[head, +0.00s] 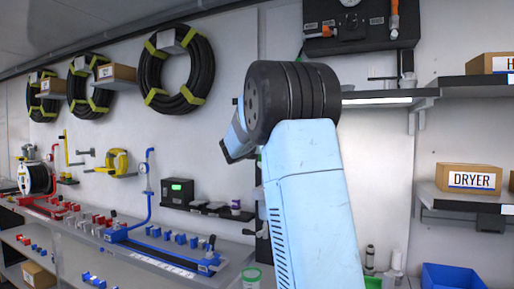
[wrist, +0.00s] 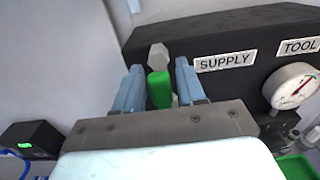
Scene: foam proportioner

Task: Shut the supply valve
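In the wrist view, a black panel (wrist: 262,35) carries white labels reading SUPPLY (wrist: 225,61) and TOOL (wrist: 300,46). Left of the SUPPLY label is a valve with a green handle (wrist: 159,90) and a grey hexagonal end (wrist: 158,56) above it. My gripper (wrist: 160,80) is open, with its two light-blue fingers on either side of the green handle. A narrow gap shows on each side of it. Whether the fingers reach its full depth is unclear. In the head view, my arm hides the gripper and this valve.
A round gauge (wrist: 292,87) sits right of the valve on the panel. A dark board with orange parts (head: 348,45) is above right.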

